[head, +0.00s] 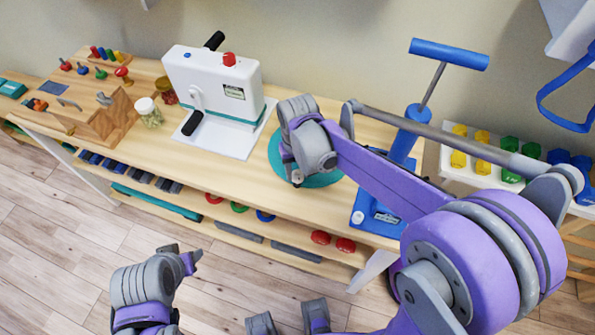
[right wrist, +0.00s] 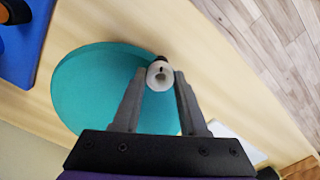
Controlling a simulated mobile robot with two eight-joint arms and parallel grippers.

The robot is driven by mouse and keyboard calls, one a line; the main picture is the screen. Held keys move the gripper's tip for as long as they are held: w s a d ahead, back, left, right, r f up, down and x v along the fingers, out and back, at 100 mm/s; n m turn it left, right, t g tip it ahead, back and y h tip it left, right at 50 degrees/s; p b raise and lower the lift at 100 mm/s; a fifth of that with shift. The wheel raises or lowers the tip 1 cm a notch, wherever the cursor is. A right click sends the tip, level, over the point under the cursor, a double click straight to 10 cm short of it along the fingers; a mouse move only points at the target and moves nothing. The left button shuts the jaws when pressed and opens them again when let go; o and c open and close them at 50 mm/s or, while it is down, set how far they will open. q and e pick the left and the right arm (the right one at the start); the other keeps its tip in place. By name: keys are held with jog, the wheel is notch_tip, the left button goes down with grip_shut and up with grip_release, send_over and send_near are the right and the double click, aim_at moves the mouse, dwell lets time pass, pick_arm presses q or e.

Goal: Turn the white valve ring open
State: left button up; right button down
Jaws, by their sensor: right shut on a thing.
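The white valve ring (right wrist: 160,75) shows in the right wrist view as a small round piece with a dark centre, over the edge of a teal round disc (right wrist: 95,88). My right gripper (right wrist: 160,86) is shut on the ring, with a grey finger on each side of it. In the head view my right gripper (head: 297,172) is over the teal disc (head: 322,180) on the bench and mostly hides the ring. My left arm is low at the left of the head view, in front of the bench; its fingers are not clear.
A blue pump with a T-handle (head: 448,54) stands close on the right. A tray of coloured pieces (head: 480,150) is farther right.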

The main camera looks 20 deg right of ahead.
jog(key=shift+n, duration=1.2)
jog(key=shift+c, duration=2.2)
grip_release()
